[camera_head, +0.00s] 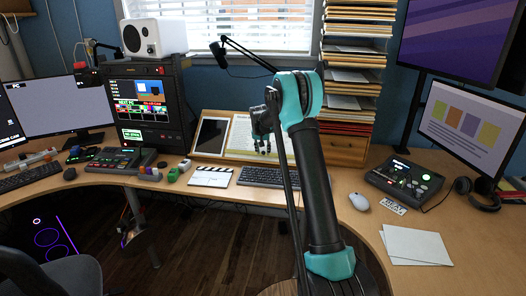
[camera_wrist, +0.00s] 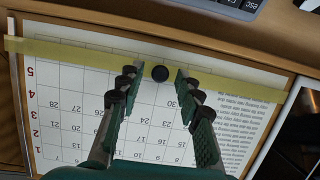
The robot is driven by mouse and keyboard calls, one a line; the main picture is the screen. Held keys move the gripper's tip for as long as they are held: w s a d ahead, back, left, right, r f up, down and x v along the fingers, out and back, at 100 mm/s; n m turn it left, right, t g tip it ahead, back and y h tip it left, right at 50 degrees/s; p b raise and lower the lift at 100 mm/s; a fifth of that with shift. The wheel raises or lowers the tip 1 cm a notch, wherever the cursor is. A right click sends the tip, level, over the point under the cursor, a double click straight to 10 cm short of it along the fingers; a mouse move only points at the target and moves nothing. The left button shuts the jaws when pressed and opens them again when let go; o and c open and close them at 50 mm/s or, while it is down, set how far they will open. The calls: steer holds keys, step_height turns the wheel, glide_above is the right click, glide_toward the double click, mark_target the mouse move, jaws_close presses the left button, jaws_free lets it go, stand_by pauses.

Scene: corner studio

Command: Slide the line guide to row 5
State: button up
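In the wrist view a sloped board holds a sheet (camera_wrist: 75,130) with a numbered grid and a text column, both upside down. Red row numbers 1 to 5 run up its left side, 5 uppermost in the picture. The line guide (camera_wrist: 75,52), a yellow see-through strip with a round black knob (camera_wrist: 160,73), crosses the sheet at a slant. Its left end lies just above the red 5. My gripper (camera_wrist: 159,72) is open, with one finger on each side of the knob and visible gaps. In the head view my gripper (camera_head: 262,146) is over the board (camera_head: 240,128).
A tablet (camera_head: 209,136) leans left of the sheet. A keyboard (camera_head: 262,177) and a clapperboard (camera_head: 211,176) lie in front of the board. A tall stack of trays (camera_head: 352,60) stands close on the right. A mouse (camera_head: 359,201) lies on the desk.

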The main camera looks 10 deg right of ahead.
jaws_close()
steer(key=shift+w+d+r, duration=0.2)
steer(key=shift+w+r, duration=0.35)
steer(key=shift+w, duration=0.15)
steer(key=shift+w+d+r, duration=0.2)
steer(key=shift+w+r, duration=0.35)
steer(key=shift+w, duration=0.1)
steer(key=shift+o, duration=1.1)
jaws_free()
